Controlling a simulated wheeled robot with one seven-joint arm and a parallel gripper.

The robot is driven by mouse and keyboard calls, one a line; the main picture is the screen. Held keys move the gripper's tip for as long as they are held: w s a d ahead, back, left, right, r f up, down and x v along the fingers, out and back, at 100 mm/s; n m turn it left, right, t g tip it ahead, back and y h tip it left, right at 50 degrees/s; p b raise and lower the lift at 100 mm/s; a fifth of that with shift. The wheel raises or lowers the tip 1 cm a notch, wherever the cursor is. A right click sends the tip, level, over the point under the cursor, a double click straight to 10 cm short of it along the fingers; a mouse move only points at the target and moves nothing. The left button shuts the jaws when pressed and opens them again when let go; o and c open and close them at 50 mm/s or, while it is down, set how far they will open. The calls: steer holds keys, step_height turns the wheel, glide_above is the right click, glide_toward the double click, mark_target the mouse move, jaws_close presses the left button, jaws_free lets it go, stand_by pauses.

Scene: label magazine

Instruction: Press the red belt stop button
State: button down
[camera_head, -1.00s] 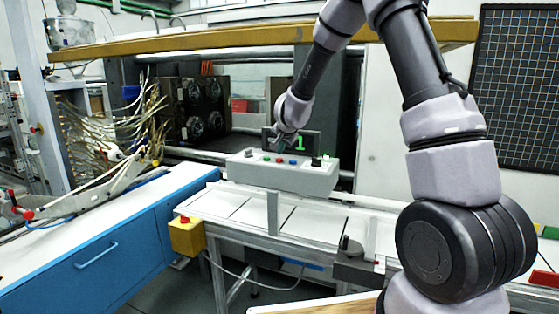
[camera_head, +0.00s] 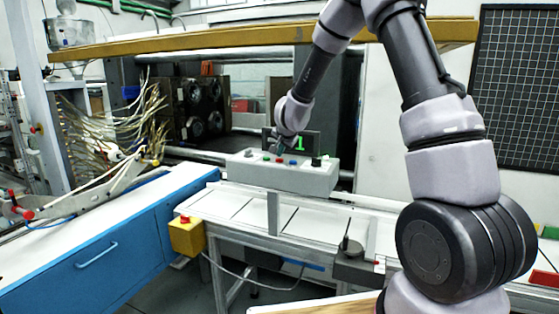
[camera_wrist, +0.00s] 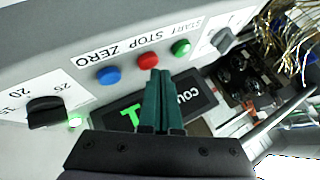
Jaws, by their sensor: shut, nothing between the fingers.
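The grey control box (camera_head: 300,178) stands above the belt. It carries a red button (camera_wrist: 148,61) marked STOP, between a blue button (camera_wrist: 108,75) marked ZERO and a green button (camera_wrist: 181,47) marked START. The red button also shows in the head view (camera_head: 280,161). My gripper (camera_wrist: 158,72) is shut and empty, with its dark green fingertips beside the red button in the wrist view. I cannot tell whether they touch it. In the head view, the gripper is just above the box.
A yellow box (camera_head: 187,240) with a red mushroom button (camera_head: 185,218) is at the belt's left end. A display (camera_wrist: 150,108) with a green digit stands behind. The pale belt (camera_head: 255,212) runs below.

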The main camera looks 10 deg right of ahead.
steer(key=shift+f, duration=0.55)
stand_by(0.4)
steer(key=shift+r, duration=0.9)
steer(key=shift+r, duration=0.1)
